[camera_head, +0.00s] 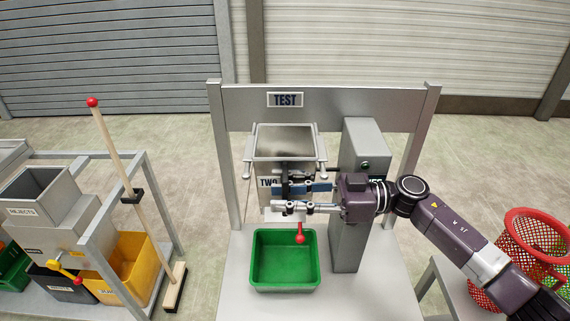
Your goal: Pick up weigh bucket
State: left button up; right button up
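The weigh bucket (285,142) is a grey metal box with an open top, held between rails with pegs on the test stand. A label reading "TWO" shows on its front. My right gripper (287,193) comes in from the right and lies across the bucket's lower front, its fingers pointing left. The fingers look apart, one above the other, with no clear object between them. They hide part of the bucket's front; contact cannot be told. A lever with a red ball knob (300,238) hangs just below. My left gripper is not in view.
A green bin (285,261) stands on the table below the bucket. A grey column (362,140) rises right of it, partly behind my arm. A reject frame (128,230) with bins and a red-topped wooden pole (112,145) stands left. A red basket (530,230) is at right.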

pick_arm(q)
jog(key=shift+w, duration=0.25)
pick_arm(e)
jog(key=shift+c, duration=0.6)
grip_shut()
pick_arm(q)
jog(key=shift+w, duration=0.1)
pick_arm(e)
jog(key=shift+w+r, duration=0.1)
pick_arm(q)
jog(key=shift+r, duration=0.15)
pick_arm(e)
jog(key=shift+r, duration=0.1)
